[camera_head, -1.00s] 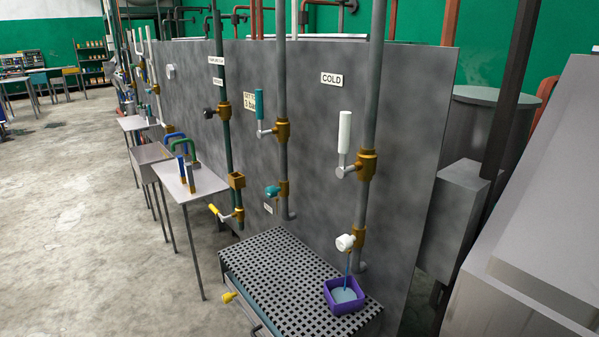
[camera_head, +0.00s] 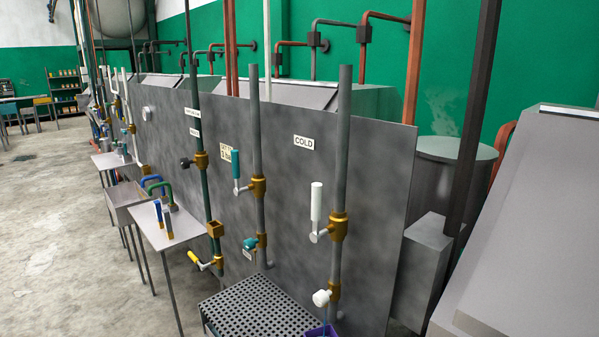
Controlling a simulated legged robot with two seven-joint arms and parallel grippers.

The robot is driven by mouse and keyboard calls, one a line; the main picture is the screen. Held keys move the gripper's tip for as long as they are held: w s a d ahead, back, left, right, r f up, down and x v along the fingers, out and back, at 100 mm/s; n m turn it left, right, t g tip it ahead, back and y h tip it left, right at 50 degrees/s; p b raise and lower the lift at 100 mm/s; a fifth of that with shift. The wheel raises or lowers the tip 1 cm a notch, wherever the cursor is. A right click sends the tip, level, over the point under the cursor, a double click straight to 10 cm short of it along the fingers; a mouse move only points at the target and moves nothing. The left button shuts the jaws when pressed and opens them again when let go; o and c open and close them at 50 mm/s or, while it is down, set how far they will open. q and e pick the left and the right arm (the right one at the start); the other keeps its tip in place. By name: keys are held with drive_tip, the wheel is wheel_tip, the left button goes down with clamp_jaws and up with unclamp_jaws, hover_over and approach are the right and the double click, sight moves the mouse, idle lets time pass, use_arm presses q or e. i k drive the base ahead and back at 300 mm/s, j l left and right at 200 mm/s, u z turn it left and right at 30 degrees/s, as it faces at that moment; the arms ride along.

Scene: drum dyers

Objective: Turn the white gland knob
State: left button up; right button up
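A white round knob (camera_head: 321,298) sits on a brass fitting low on the rightmost grey pipe, under the COLD label (camera_head: 304,142). It looks like the white gland knob. A thin blue stream shows below it, over a purple container (camera_head: 322,331) cut off by the bottom edge. Higher on the same pipe is a white upright lever handle (camera_head: 317,203) on a brass valve (camera_head: 338,227). Neither of my grippers shows in the head view.
A perforated grey grate (camera_head: 255,306) stands below the pipes. Teal handles (camera_head: 236,165) are on the pipe to the left. Small tables (camera_head: 165,230) with blue and green tools line the panel further left. Open concrete floor (camera_head: 60,220) lies at the left. A large sloped grey casing (camera_head: 530,230) fills the right.

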sight(321, 298)
drive_tip(key=i+j+z, duration=0.15)
drive_tip(key=z, duration=0.3)
drive_tip(key=i+j+z, duration=0.1)
drive_tip(key=j+z, duration=0.2)
drive_tip(key=z, duration=0.15)
drive_tip(key=j+z, duration=0.4)
drive_tip(key=i+l, duration=0.05)
drive_tip(key=l, duration=0.05)
